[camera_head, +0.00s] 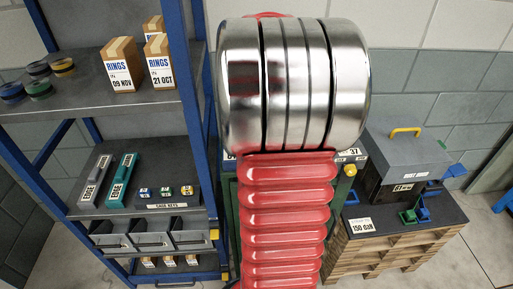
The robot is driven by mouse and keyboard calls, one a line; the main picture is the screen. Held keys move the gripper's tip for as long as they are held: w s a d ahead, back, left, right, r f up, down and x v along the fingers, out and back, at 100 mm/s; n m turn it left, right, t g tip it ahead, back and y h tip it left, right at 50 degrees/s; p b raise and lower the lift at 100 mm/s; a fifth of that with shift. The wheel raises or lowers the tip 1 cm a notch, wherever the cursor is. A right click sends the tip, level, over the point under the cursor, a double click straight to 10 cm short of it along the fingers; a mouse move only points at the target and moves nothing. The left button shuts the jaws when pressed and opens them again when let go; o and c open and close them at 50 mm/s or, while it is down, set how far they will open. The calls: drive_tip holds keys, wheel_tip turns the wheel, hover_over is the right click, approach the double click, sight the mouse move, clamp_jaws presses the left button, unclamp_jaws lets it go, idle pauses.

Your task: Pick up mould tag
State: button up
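My gripper is not in view. My red and chrome arm fills the middle of the picture and hides much of what stands behind it. I cannot make out which thing is the mould tag. A white card (360,225) reading "150 daN" is on the dark-topped pallet stand at the right. A small label (352,153) ending in "37" shows just right of my arm, on a partly hidden green and dark unit.
A blue-framed shelf rack (183,95) at the left bears ring boxes (121,64), coloured rings (39,90), a teal block (123,179) and grey bins (150,234). A grey case (407,160) with a yellow handle and small green and blue pieces (408,216) are on the pallet stand (390,248). Floor shows at right.

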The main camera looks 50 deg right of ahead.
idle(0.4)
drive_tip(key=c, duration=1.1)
